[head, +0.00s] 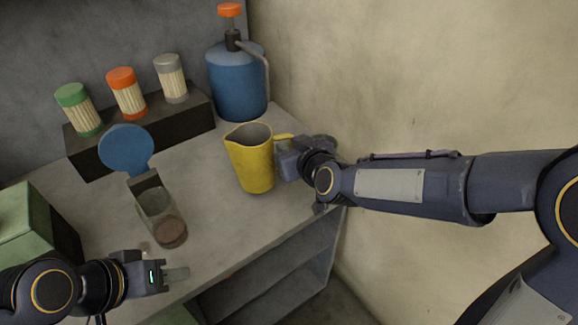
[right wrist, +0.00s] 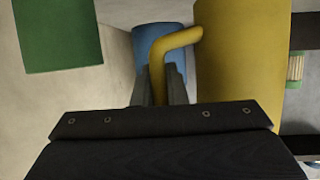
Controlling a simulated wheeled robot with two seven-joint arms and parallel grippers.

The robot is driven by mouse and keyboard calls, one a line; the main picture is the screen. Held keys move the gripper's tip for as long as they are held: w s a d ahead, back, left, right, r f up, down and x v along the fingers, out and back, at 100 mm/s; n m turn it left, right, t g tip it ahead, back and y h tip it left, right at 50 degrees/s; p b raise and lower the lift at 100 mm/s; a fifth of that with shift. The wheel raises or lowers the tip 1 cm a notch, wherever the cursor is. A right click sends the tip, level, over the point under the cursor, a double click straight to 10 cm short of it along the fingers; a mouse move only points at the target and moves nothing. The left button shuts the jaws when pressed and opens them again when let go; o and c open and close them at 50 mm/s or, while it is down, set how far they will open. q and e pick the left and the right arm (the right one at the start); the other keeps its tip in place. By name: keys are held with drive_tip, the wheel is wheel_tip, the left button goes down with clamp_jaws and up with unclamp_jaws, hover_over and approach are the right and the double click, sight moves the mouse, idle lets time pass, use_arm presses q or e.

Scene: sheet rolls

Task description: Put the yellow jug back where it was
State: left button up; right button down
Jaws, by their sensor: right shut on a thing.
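The yellow jug (head: 252,160) stands upright on, or just above, the right part of the grey counter; I cannot tell if its base touches. Its handle points right, toward my right gripper (head: 290,148). In the right wrist view the jug's yellow body (right wrist: 238,60) is close at the right, and the fingers of my right gripper (right wrist: 163,85) are shut on its handle (right wrist: 172,45). My left gripper (head: 176,273) is over the counter's front left, away from the jug. Its finger gap is not clear.
A blue pump bottle (head: 237,85) stands at the back. Several capped shakers (head: 127,95) stand on a dark riser (head: 150,135). A green box (head: 30,225) is at left. A wall borders the right.

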use_arm(q)
drive_tip(key=shift+f+b, duration=0.3)
drive_tip(key=shift+f, duration=0.05)
drive_tip(key=shift+f+b, duration=0.55)
use_arm(e)
drive_tip(key=f, duration=0.4)
drive_tip(key=shift+w+d, duration=0.1)
drive_tip(key=shift+w, duration=0.25)
use_arm(q)
drive_tip(key=shift+r, duration=0.1)
use_arm(e)
drive_tip(key=shift+r, duration=0.15)
use_arm(q)
drive_tip(key=shift+f, duration=0.2)
use_arm(e)
drive_tip(key=shift+f, duration=0.2)
drive_tip(key=c, duration=1.5)
unclamp_jaws()
drive_tip(key=shift+o, duration=0.2)
